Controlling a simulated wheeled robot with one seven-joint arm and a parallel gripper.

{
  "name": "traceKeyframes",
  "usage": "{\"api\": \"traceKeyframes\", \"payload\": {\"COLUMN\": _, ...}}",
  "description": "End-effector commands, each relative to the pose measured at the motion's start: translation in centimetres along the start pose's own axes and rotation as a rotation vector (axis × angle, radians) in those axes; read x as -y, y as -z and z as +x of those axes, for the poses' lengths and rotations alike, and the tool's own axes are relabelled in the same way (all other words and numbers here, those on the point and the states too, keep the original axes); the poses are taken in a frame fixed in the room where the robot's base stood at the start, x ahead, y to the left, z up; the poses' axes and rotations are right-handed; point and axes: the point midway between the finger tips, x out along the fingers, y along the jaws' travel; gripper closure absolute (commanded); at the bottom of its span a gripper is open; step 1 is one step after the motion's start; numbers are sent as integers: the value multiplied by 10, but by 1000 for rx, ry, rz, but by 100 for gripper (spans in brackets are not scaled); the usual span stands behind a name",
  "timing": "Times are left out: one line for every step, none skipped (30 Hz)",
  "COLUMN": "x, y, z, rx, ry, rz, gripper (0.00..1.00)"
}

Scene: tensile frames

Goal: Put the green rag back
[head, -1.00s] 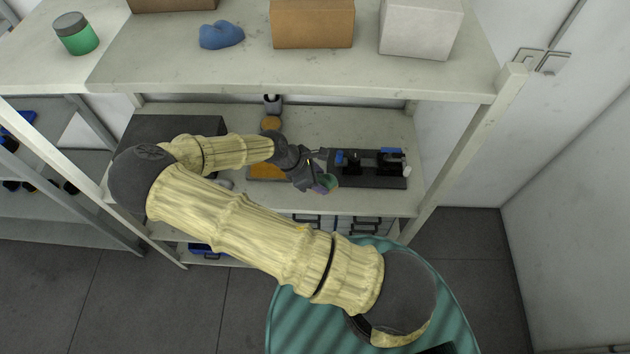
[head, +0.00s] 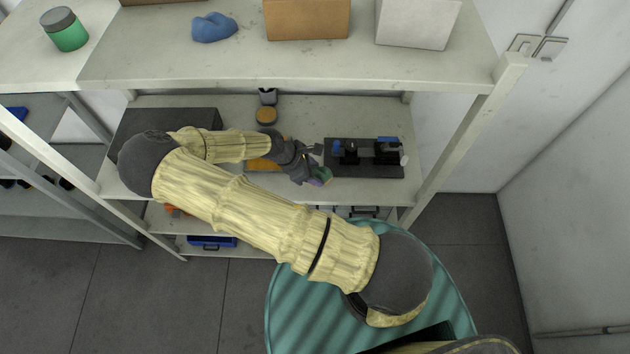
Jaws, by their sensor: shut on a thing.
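The dark wrist hides much of the rag and the fingers. I cannot tell whether the rag touches the shelf.
The black tray (head: 364,171) with blue-topped dark fixtures stands on the middle shelf at right. An orange-lidded jar (head: 266,116), an orange item (head: 262,164) and a dark box (head: 165,124) are also there. The upper shelf (head: 290,58) overhangs its back part.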

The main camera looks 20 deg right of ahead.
Motion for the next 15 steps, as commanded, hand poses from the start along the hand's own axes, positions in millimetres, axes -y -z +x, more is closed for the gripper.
{"api": "traceKeyframes", "payload": {"x": 1, "y": 3, "z": 7, "rx": 1, "ry": 4, "rz": 0, "gripper": 74}}
{"api": "traceKeyframes", "payload": {"x": 1, "y": 6, "z": 10, "rx": -1, "ry": 3, "rz": 0, "gripper": 74}}
{"api": "traceKeyframes", "payload": {"x": 0, "y": 8, "z": 14, "rx": 0, "ry": 1, "rz": 0, "gripper": 74}}
{"api": "traceKeyframes", "payload": {"x": 0, "y": 10, "z": 16, "rx": 0, "ry": 1, "rz": 0, "gripper": 74}}
{"api": "traceKeyframes", "payload": {"x": 0, "y": 11, "z": 18, "rx": 0, "ry": 2, "rz": 1, "gripper": 74}}
{"api": "traceKeyframes", "payload": {"x": 0, "y": 12, "z": 19, "rx": 0, "ry": 1, "rz": 1, "gripper": 74}}
{"api": "traceKeyframes", "payload": {"x": 0, "y": 12, "z": 19, "rx": 0, "ry": 1, "rz": 1, "gripper": 74}}
{"api": "traceKeyframes", "payload": {"x": 0, "y": 12, "z": 19, "rx": 0, "ry": 0, "rz": 1, "gripper": 74}}
{"api": "traceKeyframes", "payload": {"x": 0, "y": 12, "z": 19, "rx": 0, "ry": 0, "rz": 1, "gripper": 74}}
{"api": "traceKeyframes", "payload": {"x": 0, "y": 12, "z": 19, "rx": 0, "ry": 0, "rz": 1, "gripper": 74}}
{"api": "traceKeyframes", "payload": {"x": 0, "y": 12, "z": 19, "rx": 0, "ry": 0, "rz": 1, "gripper": 74}}
{"api": "traceKeyframes", "payload": {"x": 0, "y": 12, "z": 19, "rx": 0, "ry": 0, "rz": 1, "gripper": 74}}
{"api": "traceKeyframes", "payload": {"x": 0, "y": 12, "z": 19, "rx": 0, "ry": 0, "rz": 1, "gripper": 74}}
{"api": "traceKeyframes", "payload": {"x": 0, "y": 12, "z": 20, "rx": 0, "ry": 0, "rz": 1, "gripper": 74}}
{"api": "traceKeyframes", "payload": {"x": 0, "y": 13, "z": 21, "rx": 0, "ry": 1, "rz": 0, "gripper": 74}}
